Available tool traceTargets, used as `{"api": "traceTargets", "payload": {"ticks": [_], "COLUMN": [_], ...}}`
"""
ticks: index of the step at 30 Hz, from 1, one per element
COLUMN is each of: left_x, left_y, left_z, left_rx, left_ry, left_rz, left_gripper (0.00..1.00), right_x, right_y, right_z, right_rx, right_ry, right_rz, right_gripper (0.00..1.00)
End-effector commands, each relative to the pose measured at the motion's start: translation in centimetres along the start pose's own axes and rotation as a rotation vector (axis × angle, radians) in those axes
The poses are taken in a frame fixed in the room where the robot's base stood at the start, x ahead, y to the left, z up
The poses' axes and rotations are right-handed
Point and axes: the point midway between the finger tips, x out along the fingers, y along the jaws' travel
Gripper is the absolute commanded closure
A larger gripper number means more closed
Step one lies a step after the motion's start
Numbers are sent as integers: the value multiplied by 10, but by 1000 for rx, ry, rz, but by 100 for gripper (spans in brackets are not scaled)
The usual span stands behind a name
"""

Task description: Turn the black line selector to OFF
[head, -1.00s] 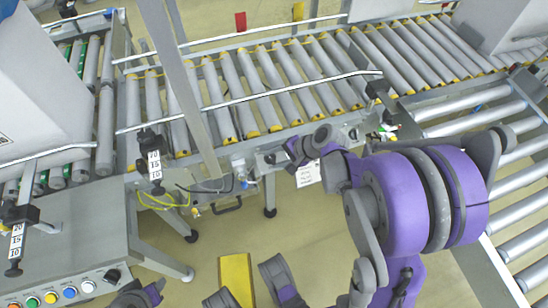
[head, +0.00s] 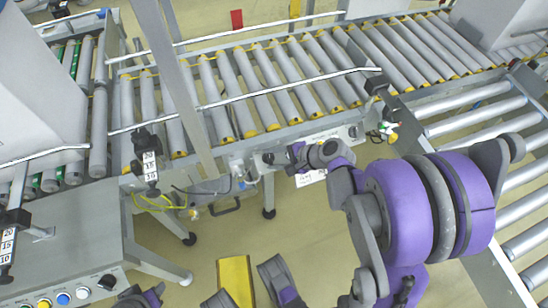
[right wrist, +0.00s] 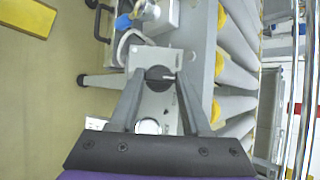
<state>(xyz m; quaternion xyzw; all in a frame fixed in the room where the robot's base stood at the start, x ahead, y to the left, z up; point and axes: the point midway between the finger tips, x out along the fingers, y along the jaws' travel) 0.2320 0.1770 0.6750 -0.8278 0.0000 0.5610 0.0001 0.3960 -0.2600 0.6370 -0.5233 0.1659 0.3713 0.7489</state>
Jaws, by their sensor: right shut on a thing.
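The black line selector (right wrist: 159,78) is a round black knob with a pale pointer mark, set on a grey panel. In the right wrist view it sits between the fingertips, and its mark points right. My right gripper (right wrist: 160,82) is shut on it. In the head view my right gripper (head: 291,154) is at the panel (head: 325,139) under the conveyor's front side, close to the knob (head: 268,158). The fingertips are small there, and any position lettering is not readable.
A roller conveyor (head: 250,88) runs above the panel. A blue-ended fitting (right wrist: 123,22) and cables are beside the selector. Another console (head: 60,285) with coloured buttons and a black knob (head: 108,281) stands at the lower left. A yellow plate (head: 235,280) lies low in front.

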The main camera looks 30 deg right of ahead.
Motion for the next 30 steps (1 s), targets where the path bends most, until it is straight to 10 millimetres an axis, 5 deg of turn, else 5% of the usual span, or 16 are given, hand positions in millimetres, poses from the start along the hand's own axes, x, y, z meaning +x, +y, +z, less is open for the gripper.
{"api": "traceTargets", "payload": {"ticks": [3, 4, 9, 23, 30], "left_x": [0, 0, 0, -2, -22], "left_y": [0, 0, 0, 0, 0], "left_z": [0, 0, 0, 0, -5], "left_rx": [0, 0, 0, 0, 0], "left_ry": [0, 0, 0, 0, 7], "left_rz": [0, 0, 0, 0, 0], "left_gripper": [55, 55, 55, 55, 55], "right_x": [0, 0, 0, 0, -2], "right_y": [0, 0, 0, -2, -8], "right_z": [0, 0, 0, 0, 4], "right_rx": [0, 0, -1, -15, -258], "right_ry": [1, 1, 1, 0, -4], "right_rz": [-1, -1, 0, 7, 158], "right_gripper": [100, 51, 22, 22, 22]}}
